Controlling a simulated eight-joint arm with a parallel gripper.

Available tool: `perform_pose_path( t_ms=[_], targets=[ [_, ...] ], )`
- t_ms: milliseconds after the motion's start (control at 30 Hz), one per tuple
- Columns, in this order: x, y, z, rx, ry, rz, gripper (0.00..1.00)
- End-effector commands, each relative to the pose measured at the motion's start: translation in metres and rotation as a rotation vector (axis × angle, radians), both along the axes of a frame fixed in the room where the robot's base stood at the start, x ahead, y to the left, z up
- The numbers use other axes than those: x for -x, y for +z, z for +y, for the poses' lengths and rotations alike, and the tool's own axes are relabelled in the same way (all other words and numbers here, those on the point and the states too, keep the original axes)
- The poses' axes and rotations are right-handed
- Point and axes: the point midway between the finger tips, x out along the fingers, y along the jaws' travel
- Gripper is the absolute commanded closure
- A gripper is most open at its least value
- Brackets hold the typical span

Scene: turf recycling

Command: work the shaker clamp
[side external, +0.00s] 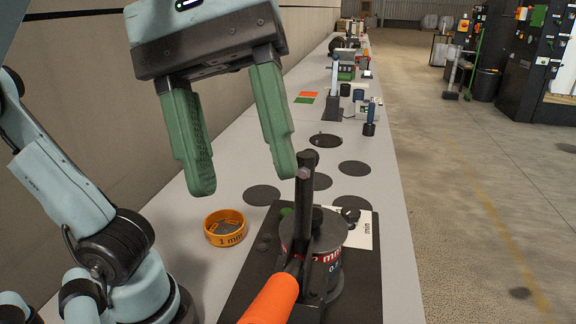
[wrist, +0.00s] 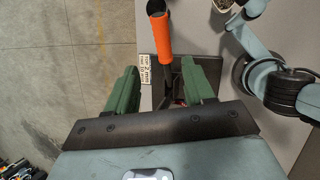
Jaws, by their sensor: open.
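The shaker clamp has an orange handle (side external: 272,300) on a dark metal lever and post (side external: 303,200). It stands on a black base plate (side external: 366,285) beside a grey sieve stack (side external: 328,235) with a red label band. My gripper (side external: 245,185) is open and empty, with green fingers above and to the left of the clamp post. In the wrist view the orange handle (wrist: 157,30) points up between and beyond my open fingers (wrist: 162,85). The lower part of the clamp is partly hidden there by my gripper's body.
An orange ring marked 1 mm (side external: 225,228) lies on the grey bench left of the base plate. Flat dark discs (side external: 262,195) and other bench equipment (side external: 335,90) extend toward the back.

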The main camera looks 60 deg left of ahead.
Motion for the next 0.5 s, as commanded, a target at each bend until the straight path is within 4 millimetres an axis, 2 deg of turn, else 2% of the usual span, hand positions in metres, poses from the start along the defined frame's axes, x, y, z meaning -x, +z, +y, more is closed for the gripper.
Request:
perform_pose_path(
  t_ms=[167, 500],
  targets=[
    [0.006, -0.006, -0.001, -0.006, -0.018, -0.005, 0.47],
    [0.006, -0.053, -0.026, -0.005, -0.017, -0.003, 0.47]
  ],
)
